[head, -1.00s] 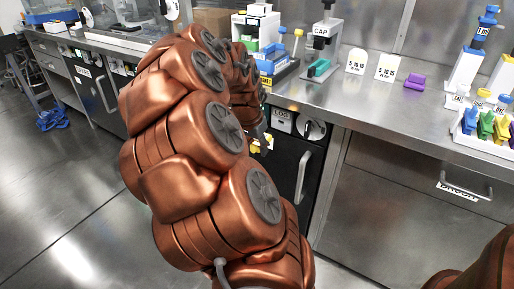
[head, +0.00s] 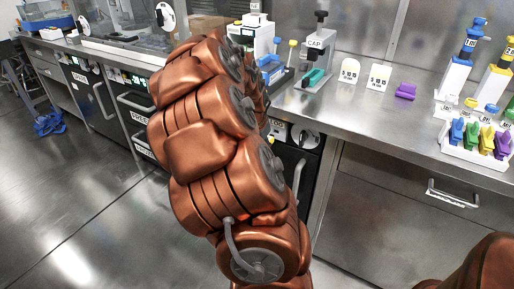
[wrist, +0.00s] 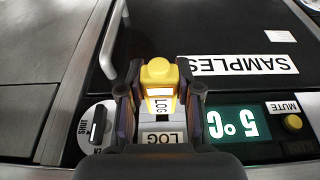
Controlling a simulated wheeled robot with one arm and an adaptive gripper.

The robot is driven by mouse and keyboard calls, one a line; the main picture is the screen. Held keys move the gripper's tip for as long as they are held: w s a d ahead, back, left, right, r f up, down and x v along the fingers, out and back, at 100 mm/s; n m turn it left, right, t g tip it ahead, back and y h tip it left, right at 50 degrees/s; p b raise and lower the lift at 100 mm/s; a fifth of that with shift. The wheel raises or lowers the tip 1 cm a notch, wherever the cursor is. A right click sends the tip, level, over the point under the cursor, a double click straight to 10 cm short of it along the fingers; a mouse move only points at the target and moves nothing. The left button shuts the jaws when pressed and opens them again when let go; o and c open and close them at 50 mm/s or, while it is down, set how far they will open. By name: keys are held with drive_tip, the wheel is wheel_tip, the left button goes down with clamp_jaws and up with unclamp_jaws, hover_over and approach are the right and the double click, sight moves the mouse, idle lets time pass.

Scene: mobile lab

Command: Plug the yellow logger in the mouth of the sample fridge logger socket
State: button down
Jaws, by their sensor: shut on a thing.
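My gripper (wrist: 160,98) is shut on the yellow logger (wrist: 159,73), which has a white LOG label, in the wrist view. The logger is between the two dark fingers, in front of the sample fridge's control panel. A white plate marked LOG (wrist: 160,138) shows just below the logger, between the fingers. The socket mouth is hidden, and I cannot tell whether the logger touches it. In the head view, the fridge's LOG plate (head: 279,131) shows beside my arm, which hides most of the gripper and logger.
The panel carries a knob (wrist: 96,125), a green 5°C display (wrist: 235,124) and a yellow MUTE button (wrist: 293,122). The fridge door has a SAMPLES label (wrist: 240,65) and a handle (wrist: 113,40). A steel bench (head: 345,112) with a CAP stand (head: 316,60) is above.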

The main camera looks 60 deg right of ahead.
drive_tip(key=shift+d, duration=0.7)
drive_tip(key=shift+p, duration=1.3)
idle(1.2)
drive_tip(key=shift+d+p, duration=0.7)
drive_tip(key=shift+d, duration=0.45)
drive_tip(key=shift+a, duration=0.1)
idle(0.4)
drive_tip(key=shift+a, duration=0.7)
drive_tip(key=shift+p, duration=0.7)
idle(1.7)
